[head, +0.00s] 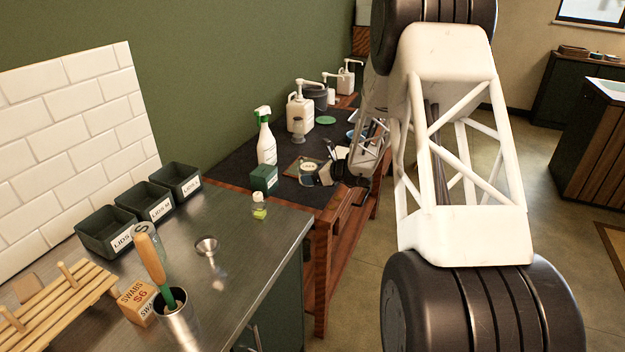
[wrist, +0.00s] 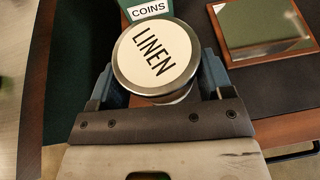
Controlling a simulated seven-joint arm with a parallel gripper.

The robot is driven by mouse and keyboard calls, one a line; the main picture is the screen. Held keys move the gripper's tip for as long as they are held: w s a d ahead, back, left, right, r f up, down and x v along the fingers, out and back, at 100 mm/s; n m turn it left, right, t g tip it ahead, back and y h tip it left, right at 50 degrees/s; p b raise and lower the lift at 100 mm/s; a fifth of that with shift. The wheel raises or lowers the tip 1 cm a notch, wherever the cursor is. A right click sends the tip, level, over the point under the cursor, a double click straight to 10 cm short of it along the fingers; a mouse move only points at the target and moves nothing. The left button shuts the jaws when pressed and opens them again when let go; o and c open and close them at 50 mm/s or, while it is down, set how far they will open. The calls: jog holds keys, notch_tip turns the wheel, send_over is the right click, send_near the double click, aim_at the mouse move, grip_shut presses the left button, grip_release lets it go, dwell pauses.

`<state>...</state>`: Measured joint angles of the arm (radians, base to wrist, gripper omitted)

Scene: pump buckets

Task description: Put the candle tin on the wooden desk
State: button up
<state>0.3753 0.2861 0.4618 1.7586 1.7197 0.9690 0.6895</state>
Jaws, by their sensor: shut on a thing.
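The candle tin (wrist: 155,55) is round and silver, with a cream lid that reads LINEN. My gripper (wrist: 158,82) is shut on its sides in the wrist view. In the head view the tin (head: 307,173) is small, at the tip of my gripper (head: 320,175), over the dark top of the wooden desk. The wooden desk (head: 323,228) has a reddish wood frame, and its wood border (wrist: 290,130) also shows in the wrist view. The tin's underside is hidden, so I cannot tell whether it touches the desk.
A green COINS box (wrist: 146,9) stands close beyond the tin. A wood-framed square plate (wrist: 258,28) lies to the right. A spray bottle (head: 266,140) and a pump container (head: 300,115) stand on the desk. A metal counter (head: 250,245) is nearer, with a small bottle (head: 259,207).

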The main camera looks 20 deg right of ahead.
send_over(312, 201)
jog(key=shift+d+f, duration=0.1)
jog(key=shift+f, duration=1.95)
jog(key=shift+f, duration=0.15)
jog(key=shift+f, duration=1.75)
jog(key=shift+f, duration=0.15)
jog(key=o, duration=1)
jog(key=shift+s+d+r, duration=0.3)
jog(key=shift+d+r, duration=0.05)
jog(key=v, duration=1.1)
